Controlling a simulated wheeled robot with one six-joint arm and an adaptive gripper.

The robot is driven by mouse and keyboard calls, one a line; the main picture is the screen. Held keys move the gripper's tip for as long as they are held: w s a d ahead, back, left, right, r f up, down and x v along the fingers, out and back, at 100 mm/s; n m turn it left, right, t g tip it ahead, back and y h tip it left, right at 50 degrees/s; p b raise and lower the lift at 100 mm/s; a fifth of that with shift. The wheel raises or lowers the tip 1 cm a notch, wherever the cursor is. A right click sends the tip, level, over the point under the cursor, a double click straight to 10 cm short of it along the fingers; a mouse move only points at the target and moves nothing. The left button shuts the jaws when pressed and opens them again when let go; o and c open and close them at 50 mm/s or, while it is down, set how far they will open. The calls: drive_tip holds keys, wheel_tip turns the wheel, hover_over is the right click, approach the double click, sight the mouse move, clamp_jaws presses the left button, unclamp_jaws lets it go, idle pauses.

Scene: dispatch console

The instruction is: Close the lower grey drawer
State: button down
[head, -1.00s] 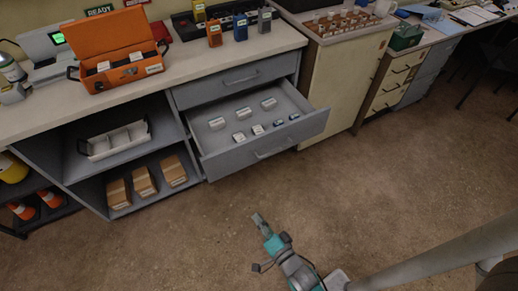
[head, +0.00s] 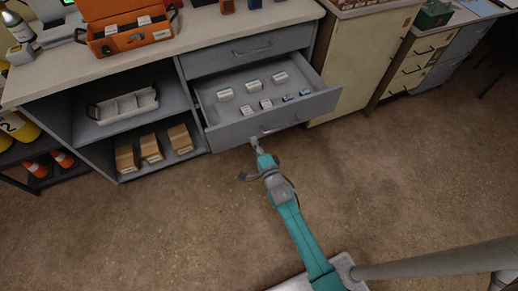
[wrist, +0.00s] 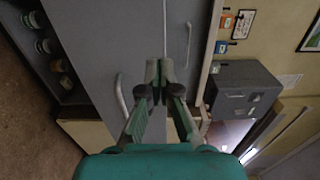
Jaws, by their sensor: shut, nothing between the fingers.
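The lower grey drawer (head: 225,136) stands pulled out of the counter, with several small white and blue packs lying inside. Its front has a bar handle (head: 281,128), which also shows in the wrist view (wrist: 121,94). The upper grey drawer (head: 215,58) above it is shut. My gripper (head: 256,143) is shut and empty, its tips close in front of the lower drawer's front, left of the handle's middle. In the wrist view my gripper (wrist: 159,70) points at the grey front beside the handle. I cannot tell whether the tips touch it.
Open shelves left of the drawers hold a white divided tray (head: 122,106) and several brown boxes (head: 152,149). An orange case (head: 128,36) sits on the counter (head: 60,82). A cream cabinet (head: 362,60) stands right of the drawers. The floor in front is clear.

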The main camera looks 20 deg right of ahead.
sight(244, 121)
drive_tip(key=w, duration=0.8)
drive_tip(key=shift+w, duration=0.15)
